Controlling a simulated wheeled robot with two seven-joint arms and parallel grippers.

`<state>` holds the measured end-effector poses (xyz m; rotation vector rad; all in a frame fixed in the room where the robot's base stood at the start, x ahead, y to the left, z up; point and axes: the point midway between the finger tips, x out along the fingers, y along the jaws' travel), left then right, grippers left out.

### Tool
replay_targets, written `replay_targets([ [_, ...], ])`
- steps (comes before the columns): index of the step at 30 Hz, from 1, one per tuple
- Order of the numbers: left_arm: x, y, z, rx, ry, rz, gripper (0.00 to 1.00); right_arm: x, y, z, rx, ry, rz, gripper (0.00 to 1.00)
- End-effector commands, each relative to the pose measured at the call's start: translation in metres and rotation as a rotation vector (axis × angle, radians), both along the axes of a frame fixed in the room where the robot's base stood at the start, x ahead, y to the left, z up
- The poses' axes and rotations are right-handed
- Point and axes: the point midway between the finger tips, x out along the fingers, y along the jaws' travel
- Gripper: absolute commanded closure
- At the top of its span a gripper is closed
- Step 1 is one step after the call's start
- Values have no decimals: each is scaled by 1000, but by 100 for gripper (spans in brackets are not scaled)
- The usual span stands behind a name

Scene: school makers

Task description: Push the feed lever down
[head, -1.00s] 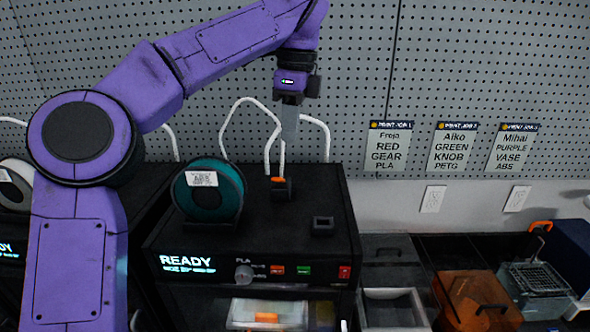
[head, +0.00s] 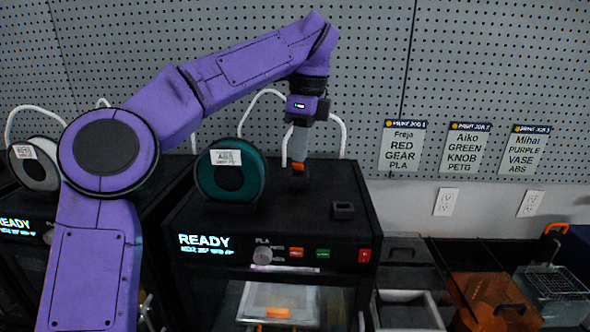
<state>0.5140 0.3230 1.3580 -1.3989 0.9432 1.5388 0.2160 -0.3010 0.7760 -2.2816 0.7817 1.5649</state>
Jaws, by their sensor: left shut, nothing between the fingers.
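The feed lever (head: 298,168) is a small dark part with an orange top. It stands on top of the black printer (head: 335,185), to the right of the teal filament spool (head: 229,176). My left gripper (head: 299,157) points straight down with its fingers closed and empty. Its fingertips are right at the orange top of the lever. I cannot tell whether they touch or are slightly behind it. My right gripper is not in view.
A small dark square holder (head: 343,210) sits on the printer top, right of the lever. A grey pegboard (head: 375,60) with three job cards rises behind. An open drawer (head: 408,312), an orange-brown box and a wire basket are at the right.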

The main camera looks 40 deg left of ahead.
Motion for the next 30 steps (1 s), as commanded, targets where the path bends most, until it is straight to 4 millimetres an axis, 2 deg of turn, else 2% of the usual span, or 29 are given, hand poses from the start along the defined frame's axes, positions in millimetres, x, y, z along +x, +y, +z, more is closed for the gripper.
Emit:
replay_targets([
  [7,0,1,-3,1,0,1,100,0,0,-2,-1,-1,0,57],
  [16,0,1,-38,1,0,0,100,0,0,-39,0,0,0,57],
  [18,0,1,-31,1,-1,0,100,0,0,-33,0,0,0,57],
  [23,1,-1,-30,1,-1,1,100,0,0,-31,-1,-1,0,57],
  [30,11,-27,-20,1,1,2,100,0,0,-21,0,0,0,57],
])
